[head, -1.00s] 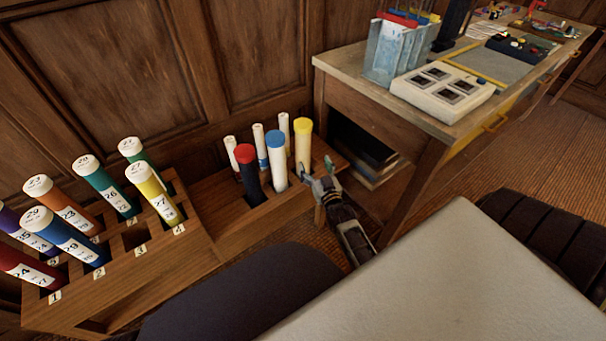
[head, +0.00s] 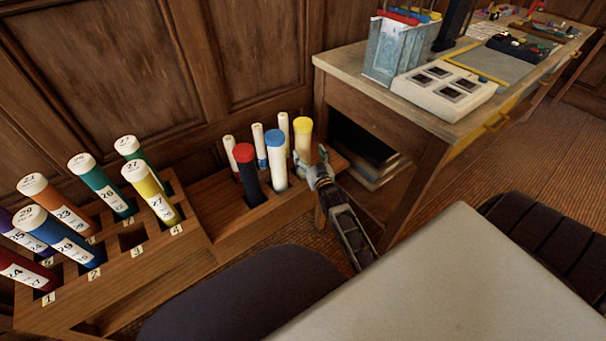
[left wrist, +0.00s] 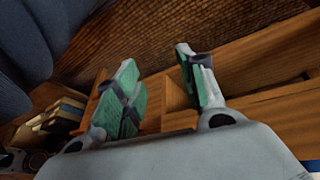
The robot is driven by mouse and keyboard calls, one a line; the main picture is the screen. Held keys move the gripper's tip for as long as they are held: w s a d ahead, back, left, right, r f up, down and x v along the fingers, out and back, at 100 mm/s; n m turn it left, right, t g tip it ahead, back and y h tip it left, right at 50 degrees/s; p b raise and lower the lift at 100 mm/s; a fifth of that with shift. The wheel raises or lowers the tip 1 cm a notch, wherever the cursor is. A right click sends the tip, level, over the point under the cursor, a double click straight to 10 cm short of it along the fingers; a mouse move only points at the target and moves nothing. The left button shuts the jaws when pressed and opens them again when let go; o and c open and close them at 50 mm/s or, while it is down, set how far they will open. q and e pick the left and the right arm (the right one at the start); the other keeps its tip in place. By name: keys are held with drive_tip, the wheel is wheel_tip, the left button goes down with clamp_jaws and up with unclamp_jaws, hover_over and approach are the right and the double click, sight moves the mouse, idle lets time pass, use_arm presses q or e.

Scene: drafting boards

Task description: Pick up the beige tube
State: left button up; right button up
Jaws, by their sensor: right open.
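The beige tube (head: 303,142), with a yellow cap, stands upright in the low wooden rack (head: 235,238) by the wall. It is at the right end of the front row in the head view. My right gripper (head: 311,157) is open at the tube's right side. One fingertip overlaps the tube's lower part and the other is to its right; I cannot tell whether they touch it. The tube's lower end is hidden by the gripper and rack. My left gripper (left wrist: 160,85) shows only in the left wrist view, with its green-padded fingers apart and nothing seen between them.
A blue-capped white tube (head: 276,160) and a red-capped dark tube (head: 248,175) stand close left of it, with thin white tubes behind. A numbered rack (head: 130,268) holds several coloured tubes. A wooden desk (head: 345,80) stands close right; a dark chair (head: 235,300) is in front.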

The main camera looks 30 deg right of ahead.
drive_tip(key=shift+w, duration=0.15)
drive_tip(key=shift+w+b, duration=0.4)
drive_tip(key=shift+w, duration=0.05)
drive_tip(key=shift+w+r+b, duration=0.1)
drive_tip(key=shift+w+b, duration=0.25)
drive_tip(key=shift+w, duration=0.35)
use_arm(q)
drive_tip(key=shift+t+h, duration=0.4)
drive_tip(key=shift+t, duration=0.1)
drive_tip(key=shift+w+d+f+b, duration=0.15)
drive_tip(key=shift+d+f, duration=0.1)
drive_tip(key=shift+f, duration=0.55)
drive_tip(key=shift+w+d+f+b, duration=0.1)
drive_tip(key=shift+d+f+b, duration=0.1)
drive_tip(key=shift+f, duration=0.65)
drive_tip(key=shift+w+d+f+b, duration=0.15)
drive_tip(key=shift+d+f, duration=0.1)
drive_tip(key=shift+f, duration=0.55)
use_arm(e)
drive_tip(key=shift+x, duration=1.35)
drive_tip(key=shift+r, duration=0.1)
drive_tip(key=shift+c, duration=0.3)
drive_tip(key=c, duration=1.3)
use_arm(q)
drive_tip(key=shift+r, duration=0.1)
use_arm(e)
drive_tip(key=shift+r, duration=0.1)
drive_tip(key=shift+c, duration=0.2)
